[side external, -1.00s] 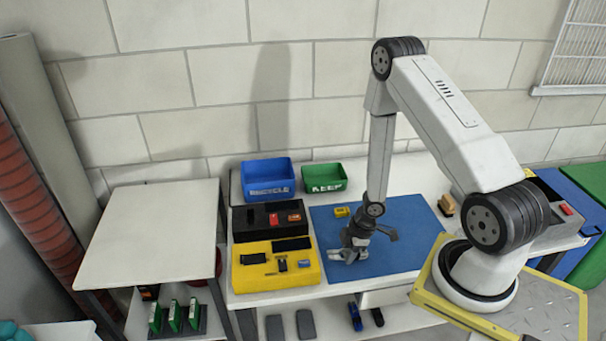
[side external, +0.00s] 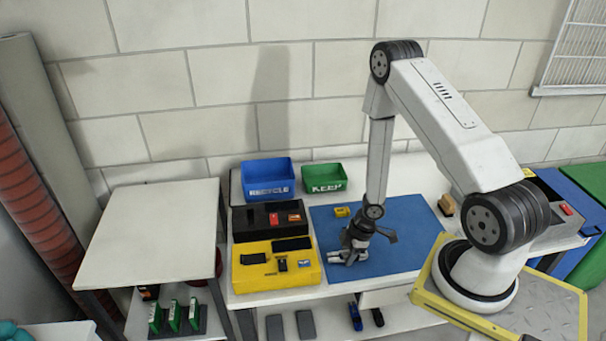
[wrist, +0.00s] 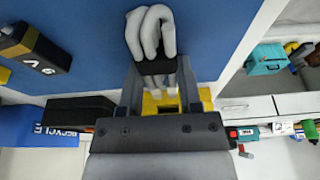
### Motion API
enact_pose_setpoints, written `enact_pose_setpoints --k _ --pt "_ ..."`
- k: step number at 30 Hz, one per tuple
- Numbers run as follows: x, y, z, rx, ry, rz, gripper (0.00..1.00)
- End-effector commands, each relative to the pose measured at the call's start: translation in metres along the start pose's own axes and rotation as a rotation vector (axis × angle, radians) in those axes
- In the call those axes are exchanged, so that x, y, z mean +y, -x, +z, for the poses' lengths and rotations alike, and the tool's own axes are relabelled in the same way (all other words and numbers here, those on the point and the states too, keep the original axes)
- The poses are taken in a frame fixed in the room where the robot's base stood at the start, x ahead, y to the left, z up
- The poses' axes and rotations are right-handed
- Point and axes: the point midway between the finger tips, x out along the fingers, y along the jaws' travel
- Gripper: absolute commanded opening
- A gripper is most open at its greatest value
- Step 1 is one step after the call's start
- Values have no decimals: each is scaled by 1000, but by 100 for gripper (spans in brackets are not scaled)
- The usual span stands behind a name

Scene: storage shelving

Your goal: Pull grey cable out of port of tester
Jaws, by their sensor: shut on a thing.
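A large yellow box (side external: 310,274) with black parts on top stands at the table's front left; I take it for the tester, and its port cannot be made out. My gripper (side external: 342,260) is low over the blue mat, just right of the box. In the wrist view my gripper (wrist: 160,95) is shut on the black end of the grey cable (wrist: 150,32), whose loops stick out beyond the fingers. Yellow shows between and behind the fingers. Whether the plug touches the box is hidden.
A small yellow-and-black block (side external: 342,212) lies at the back of the blue mat (side external: 400,250). A black case (side external: 245,222) stands behind the yellow box, with a blue bin (side external: 268,186) and a green bin (side external: 325,184) further back. The mat's right side is clear.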

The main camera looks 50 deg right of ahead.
Motion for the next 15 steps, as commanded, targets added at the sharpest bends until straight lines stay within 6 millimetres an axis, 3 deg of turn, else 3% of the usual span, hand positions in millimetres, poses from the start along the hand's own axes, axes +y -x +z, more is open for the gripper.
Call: enact_pose_setpoints --k 15 --pt "1 -7 4 -8 -3 -1 0"
